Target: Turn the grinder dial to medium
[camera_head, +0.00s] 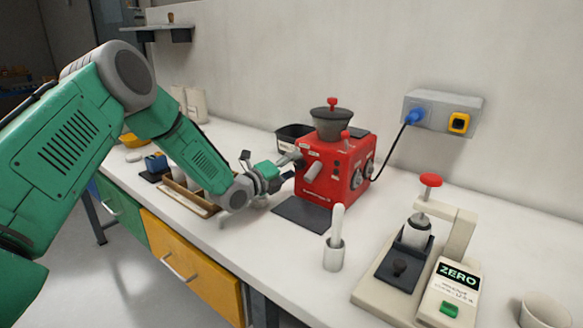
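The red grinder (342,170) stands on the white counter, with a grey hopper (332,122) and red knobs on top. Round dials (356,179) show on its right-hand face, seen at a slant; their markings are too small to read. A pale spout or handle (313,171) sticks out of its front. My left gripper (287,168) is just left of the grinder, close to its left side. Its fingers look spread and hold nothing; whether they touch the grinder I cannot tell. My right gripper is not in view.
A dark mat (302,214) lies before the grinder. A white cup with a pestle-like tool (334,253) and a scale-like device marked ZERO (455,290) stand to the right. A wooden tray (184,199) lies below my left forearm. A cable runs to the wall socket box (433,101).

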